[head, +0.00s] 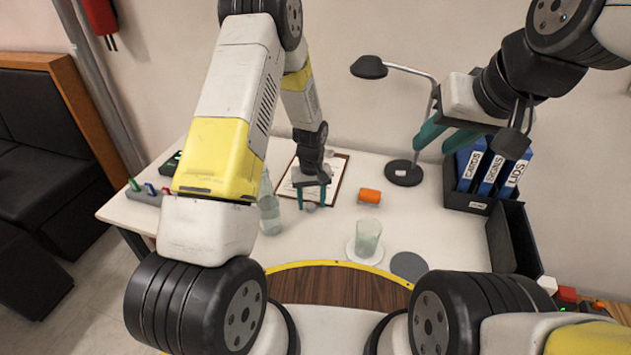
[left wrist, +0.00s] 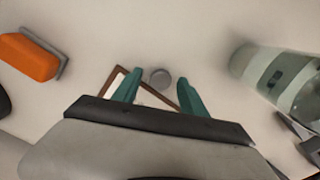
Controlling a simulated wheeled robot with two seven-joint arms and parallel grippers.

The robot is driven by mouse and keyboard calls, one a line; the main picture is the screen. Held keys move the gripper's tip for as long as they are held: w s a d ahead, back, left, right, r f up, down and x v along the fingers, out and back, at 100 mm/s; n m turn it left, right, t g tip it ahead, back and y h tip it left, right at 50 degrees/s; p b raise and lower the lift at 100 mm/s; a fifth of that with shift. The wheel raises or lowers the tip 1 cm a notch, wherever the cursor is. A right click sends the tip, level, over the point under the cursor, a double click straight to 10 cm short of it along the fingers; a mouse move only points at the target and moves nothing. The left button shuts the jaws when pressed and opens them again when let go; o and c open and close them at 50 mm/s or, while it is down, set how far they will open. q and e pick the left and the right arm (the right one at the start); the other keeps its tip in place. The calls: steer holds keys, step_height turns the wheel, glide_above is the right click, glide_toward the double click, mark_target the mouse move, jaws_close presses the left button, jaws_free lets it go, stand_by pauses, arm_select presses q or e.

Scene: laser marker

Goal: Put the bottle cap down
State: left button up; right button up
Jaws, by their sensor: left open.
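The bottle cap (head: 310,206) is a small grey disc on the white table, near the clipboard's lower edge. It also shows in the left wrist view (left wrist: 160,78), just beyond and between the green fingertips, with gaps on both sides. My left gripper (head: 311,199) is open and points down over the cap; it also shows in the left wrist view (left wrist: 158,88). A clear bottle (head: 269,212) stands left of the gripper, partly hidden by my left arm. It shows at the right of the left wrist view (left wrist: 285,78). My right gripper (head: 438,142) is open and empty, raised above the table's right side.
A clipboard (head: 338,178) lies behind the cap. An orange block (head: 369,196) lies to the right. A glass (head: 367,238) stands on a white coaster, beside a grey disc (head: 408,266). A lamp (head: 404,173) and a binder rack (head: 468,202) stand at the back right.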

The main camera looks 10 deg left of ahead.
arm_select(q)
step_height(320, 180, up, 12)
step_height(320, 180, up, 19)
steer(key=m+t+h, duration=0.1)
steer(key=t, duration=0.2)
glide_above(311, 206)
steer(key=s+a, duration=0.3)
steer(key=s, duration=0.5)
steer(key=s+a+r+m+t, duration=0.1)
steer(key=s+r, duration=0.3)
steer(key=s, duration=0.4)
steer(key=s+a+r+m+t+h, duration=0.1)
steer(key=s+r, duration=0.3)
steer(key=s, duration=0.4)
steer(key=shift+s+a+r+m+t, duration=0.2)
steer(key=shift+m+t, duration=0.2)
steer(key=shift+t, duration=0.2)
